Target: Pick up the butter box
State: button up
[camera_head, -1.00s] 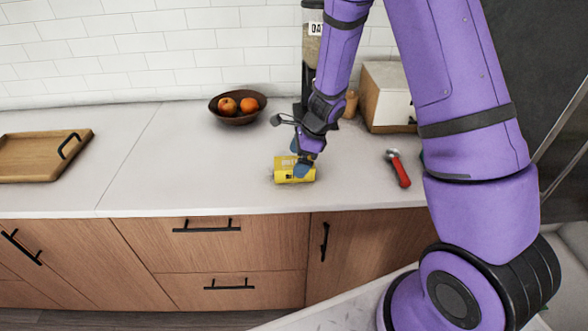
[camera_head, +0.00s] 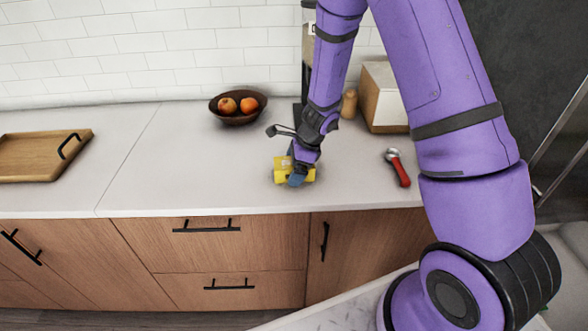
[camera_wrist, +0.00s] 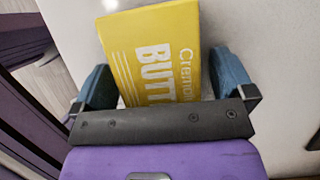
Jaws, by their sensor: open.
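The yellow butter box (camera_head: 281,171) lies on the white countertop near its front edge. My gripper (camera_head: 298,177) is down at the box, over its right part in the head view, and hides some of it. In the wrist view the butter box (camera_wrist: 160,50) shows its printed face between the two blue fingers of my open gripper (camera_wrist: 165,85). A narrow gap shows at the left finger; the box's right edge is close to the right finger. I cannot tell whether that finger touches it.
A dark bowl (camera_head: 237,117) with fruit stands behind the box. A red-handled tool (camera_head: 399,168) lies to the right. A wooden tray (camera_head: 30,160) is at the far left. A wood-sided white box (camera_head: 386,100) stands at the back right. The counter left of the butter box is clear.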

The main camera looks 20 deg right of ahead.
jog(key=shift+f, duration=0.1)
jog(key=c, duration=1.1)
jog(key=shift+c, duration=0.2)
